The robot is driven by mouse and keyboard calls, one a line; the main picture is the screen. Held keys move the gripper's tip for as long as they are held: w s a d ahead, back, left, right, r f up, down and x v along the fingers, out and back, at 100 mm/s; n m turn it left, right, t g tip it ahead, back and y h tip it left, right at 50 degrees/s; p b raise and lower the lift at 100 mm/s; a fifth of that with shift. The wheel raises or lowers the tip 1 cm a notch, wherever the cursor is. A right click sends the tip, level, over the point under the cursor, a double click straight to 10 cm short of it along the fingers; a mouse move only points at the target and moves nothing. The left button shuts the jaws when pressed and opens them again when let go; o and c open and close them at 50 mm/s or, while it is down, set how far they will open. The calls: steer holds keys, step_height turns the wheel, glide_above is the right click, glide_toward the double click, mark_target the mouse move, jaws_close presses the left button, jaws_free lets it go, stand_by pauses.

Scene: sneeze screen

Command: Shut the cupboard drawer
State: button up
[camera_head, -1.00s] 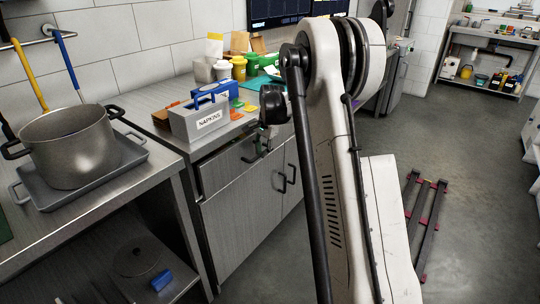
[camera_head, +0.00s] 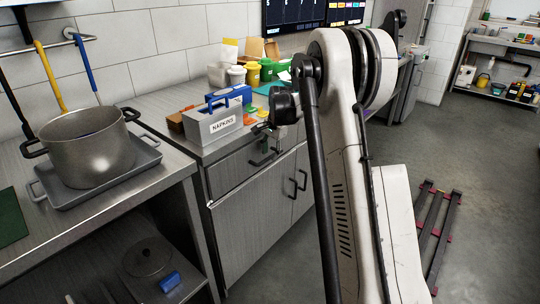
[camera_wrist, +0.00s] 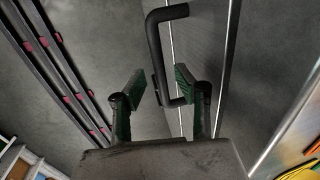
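The cupboard drawer (camera_head: 230,174) is a grey front under the worktop, above the cupboard doors. In the head view it looks flush or nearly flush with the doors; I cannot tell whether a small gap is left. Its dark bar handle (camera_head: 262,159) shows below my gripper (camera_head: 283,128), whose fingertips are hard to make out there. In the wrist view my gripper (camera_wrist: 161,76) has its two green-padded fingers apart. A black bar handle (camera_wrist: 155,45) reaches down between them, beside the grey front panel (camera_wrist: 203,55). I see no clear grip on it.
A napkin holder (camera_head: 212,125) stands on the worktop above the drawer, near my wrist. A pot (camera_head: 88,150) sits in a tray on the left counter. The floor (camera_head: 280,265) before the cupboard is clear.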

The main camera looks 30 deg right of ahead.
step_height(320, 180, up, 11)
steer(key=s, duration=0.2)
steer(key=shift+d+f, duration=0.2)
steer(key=shift+d, duration=0.15)
steer(key=s+a+r+n+t+p, duration=0.2)
steer(key=s+a+r+n, duration=0.4)
steer(key=s+a+r, duration=0.9)
steer(key=s+a+f+n+t+p, duration=0.1)
steer(key=s+a+f+n, duration=0.1)
steer(key=s, duration=0.6)
steer(key=s+a+f+n+t+p, duration=0.1)
steer(key=s+a+f+n, duration=0.1)
steer(key=s+a, duration=0.3)
steer(key=s+a+f+n+t+p, duration=0.1)
steer(key=s+a+f+n, duration=0.1)
steer(key=s, duration=0.9)
steer(key=shift+s+a+f+n+h, duration=0.2)
steer(key=shift+a+n+h, duration=0.2)
steer(key=shift+a+n, duration=0.55)
